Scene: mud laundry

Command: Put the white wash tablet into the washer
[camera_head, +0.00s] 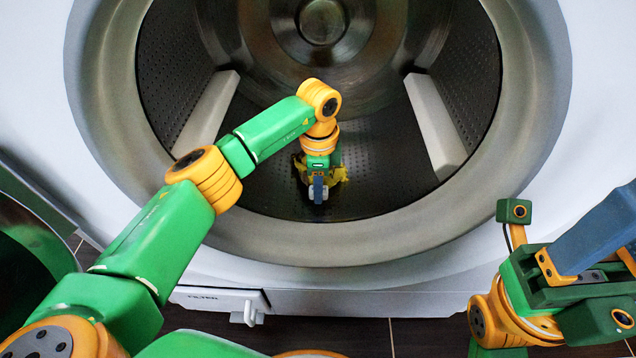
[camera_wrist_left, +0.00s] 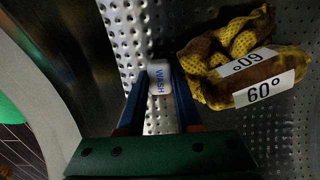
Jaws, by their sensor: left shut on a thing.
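The white wash tablet (camera_wrist_left: 159,77), marked "WASH", is between the blue fingertips of my left gripper (camera_wrist_left: 160,95) in the left wrist view. In the head view my left gripper (camera_head: 318,190) is inside the washer drum, low near its front, pointing down. It is shut on the tablet, which is mostly hidden there behind the fingers. The washer (camera_head: 105,75) has its round opening wide open around my left arm. My right gripper (camera_head: 595,240) is outside the washer at the right edge, partly cut off; its jaw state is unclear.
A yellow and brown muddy cloth (camera_wrist_left: 215,65) with "60°" labels lies in the drum right beside my left gripper. Pale paddles (camera_head: 437,125) stand out from the perforated drum wall. The metal rim of the opening surrounds my arm. A dark green round container (camera_head: 35,250) stands at the left.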

